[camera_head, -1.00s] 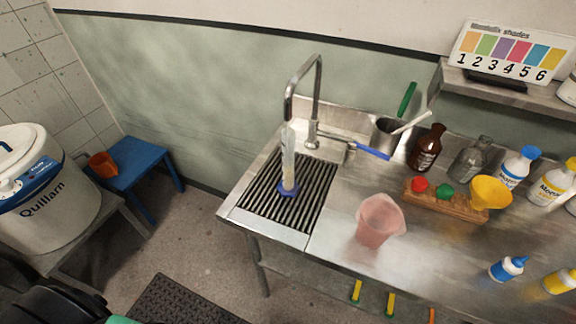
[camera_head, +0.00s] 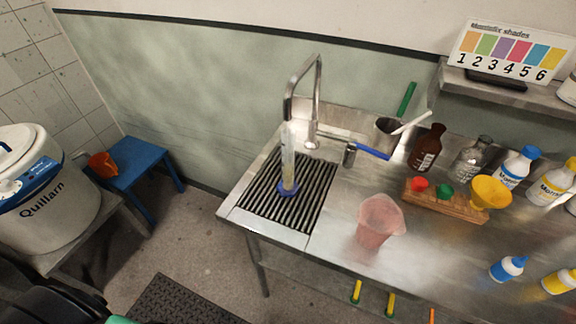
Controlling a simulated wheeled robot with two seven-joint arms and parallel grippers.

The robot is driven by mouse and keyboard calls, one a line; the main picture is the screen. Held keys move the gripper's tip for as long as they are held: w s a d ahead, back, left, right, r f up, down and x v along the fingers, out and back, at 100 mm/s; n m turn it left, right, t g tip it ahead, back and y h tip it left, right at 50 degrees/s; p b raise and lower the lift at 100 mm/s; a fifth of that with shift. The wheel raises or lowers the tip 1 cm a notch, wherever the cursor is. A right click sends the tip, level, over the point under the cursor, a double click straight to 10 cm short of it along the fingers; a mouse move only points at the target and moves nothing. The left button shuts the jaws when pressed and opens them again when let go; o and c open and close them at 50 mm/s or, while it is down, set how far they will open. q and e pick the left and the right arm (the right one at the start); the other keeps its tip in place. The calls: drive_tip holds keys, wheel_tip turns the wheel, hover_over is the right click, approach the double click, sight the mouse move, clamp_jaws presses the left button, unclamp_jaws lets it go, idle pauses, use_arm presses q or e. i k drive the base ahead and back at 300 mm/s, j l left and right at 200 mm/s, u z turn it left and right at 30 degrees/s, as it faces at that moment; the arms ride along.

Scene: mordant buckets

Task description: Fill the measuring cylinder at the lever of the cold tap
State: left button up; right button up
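The clear measuring cylinder (camera_head: 288,155) stands upright on its blue foot (camera_head: 288,188), on the slatted drain grate (camera_head: 262,205) of the steel bench. Its mouth is below the end of the tall curved chrome tap (camera_head: 318,90). I cannot make out a water level in it. A blue lever (camera_head: 373,152) shows at the right of the tap, beside a short upright metal piece (camera_head: 349,156). Neither of my grippers shows in this view.
A pink beaker (camera_head: 375,222) stands on the bench (camera_head: 330,235) right of the grate. A blue stool (camera_head: 140,165) stands left.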

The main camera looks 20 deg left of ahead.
sight(353, 144)
drive_tip(key=k+j+u, duration=0.15)
drive_tip(key=j, duration=0.3)
drive_tip(key=k+j+u, duration=0.1)
drive_tip(key=j, duration=0.35)
drive_tip(key=k+j+u, duration=0.15)
drive_tip(key=j, duration=0.3)
drive_tip(key=i, duration=0.05)
